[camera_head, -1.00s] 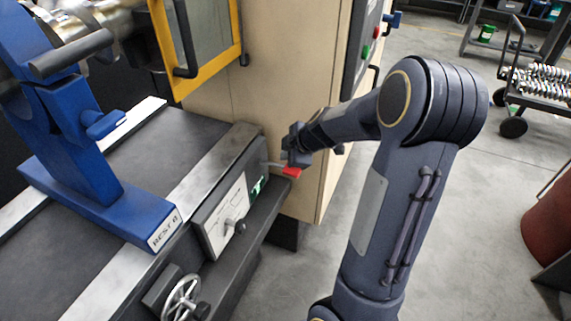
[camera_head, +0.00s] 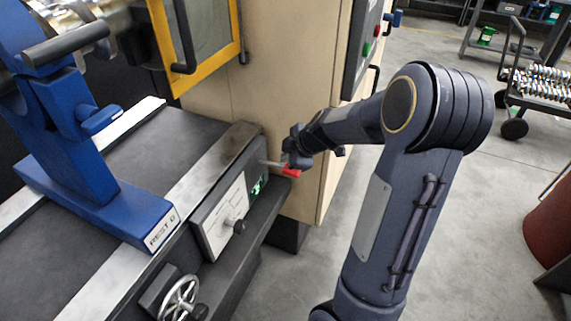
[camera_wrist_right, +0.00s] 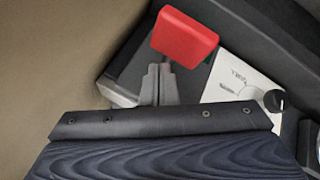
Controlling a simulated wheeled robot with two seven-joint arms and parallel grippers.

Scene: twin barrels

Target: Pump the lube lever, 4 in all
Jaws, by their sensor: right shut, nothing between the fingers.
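The lube lever (camera_head: 291,172) has a red end on a thin light rod and sticks out from the side of the machine bed, beside a small green label (camera_head: 258,186). My right gripper (camera_head: 299,159) is right at the red end, just above it in the head view. In the right wrist view the red lever end (camera_wrist_right: 185,38) shows large, just beyond the closed fingertips (camera_wrist_right: 158,84) of my right gripper. The fingers are shut with nothing between them. Whether they touch the lever I cannot tell. My left gripper is not in view.
A white panel with a knob (camera_head: 226,217) and a handwheel (camera_head: 180,298) are on the bed's side. A blue rest (camera_head: 80,150) stands on the bed. A beige cabinet (camera_head: 285,90) is behind the lever.

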